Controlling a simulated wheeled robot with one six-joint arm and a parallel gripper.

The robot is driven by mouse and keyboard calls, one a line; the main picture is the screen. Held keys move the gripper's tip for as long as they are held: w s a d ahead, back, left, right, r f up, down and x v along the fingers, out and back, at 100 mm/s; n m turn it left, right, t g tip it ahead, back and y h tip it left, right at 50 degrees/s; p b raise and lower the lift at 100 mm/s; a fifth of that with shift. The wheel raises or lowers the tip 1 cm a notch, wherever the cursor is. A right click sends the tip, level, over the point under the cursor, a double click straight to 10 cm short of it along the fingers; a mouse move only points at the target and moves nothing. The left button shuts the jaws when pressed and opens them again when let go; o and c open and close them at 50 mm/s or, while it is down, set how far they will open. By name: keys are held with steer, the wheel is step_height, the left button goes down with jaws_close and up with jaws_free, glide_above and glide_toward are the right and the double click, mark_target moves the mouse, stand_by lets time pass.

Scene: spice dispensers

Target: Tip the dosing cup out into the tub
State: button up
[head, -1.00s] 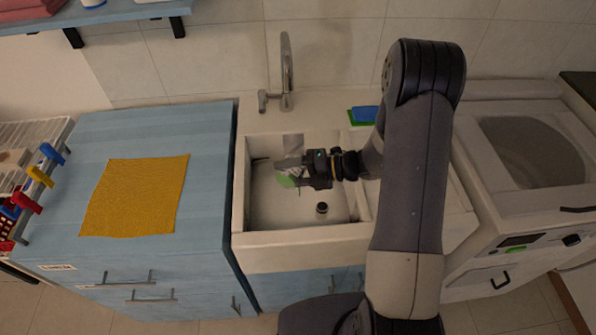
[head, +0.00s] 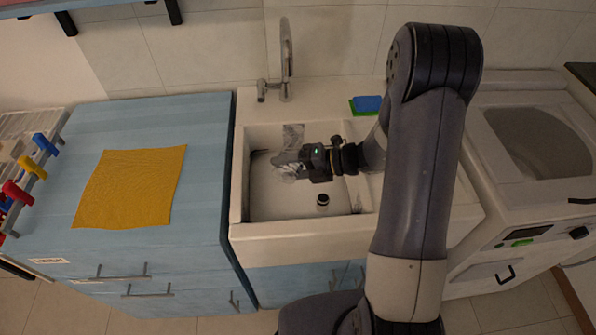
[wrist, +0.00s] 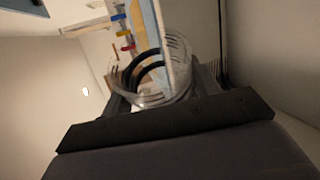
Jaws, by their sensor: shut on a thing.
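The dosing cup (head: 287,171) is clear and see-through, held in my gripper (head: 303,165) over the left-middle of the white tub (head: 285,235), below a metal tap. The wrist view also shows the cup (wrist: 155,92), with dark marks on its wall, between my gripper's two fingers. The cup looks tilted, and I see no green in it. The inside of the cup is too small in the head view to tell whether anything is left. A small dark round piece (head: 323,200) sits on the tub floor.
The tap (head: 286,60) stands behind the tub. A blue and green sponge (head: 367,104) lies on the back ledge. A blue cabinet top (head: 205,135) with a yellow cloth (head: 130,188) is at left. A white washer (head: 535,150) is at right.

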mark_target(285, 180)
steer(key=shift+s+a+f, duration=0.1)
steer(key=shift+s+a, duration=0.05)
steer(key=shift+s+a+f+n+t+b, duration=0.1)
steer(key=shift+s+f+n+t+b, duration=0.2)
steer(key=shift+b, duration=0.2)
steer(key=shift+f+n+t+h+b, duration=0.4)
steer(key=shift+f+n+h+b, duration=0.25)
steer(key=shift+n+b, duration=0.35)
steer(key=n+b, duration=0.1)
steer(key=b, duration=0.1)
steer(key=f+n+t+h+b, duration=0.1)
steer(key=b, duration=0.1)
steer(key=shift+s+a+f+t+b, duration=0.15)
steer(key=shift+f+t+b, duration=0.05)
steer(key=shift+t+b, duration=0.1)
steer(key=shift+s+a+f+n+t+h+b, duration=0.15)
steer(key=shift+f+n+t+h+b, duration=0.15)
steer(key=shift+b, duration=0.55)
steer(key=s+a+r+n+t+h+b, duration=0.1)
steer(key=s+a+r+n+t+b, duration=0.1)
steer(key=r, duration=0.5)
steer(key=shift+s+r+n+t+b, duration=0.25)
steer(key=shift+s+n+t+b, duration=0.55)
steer(key=shift+s+n+b, duration=0.3)
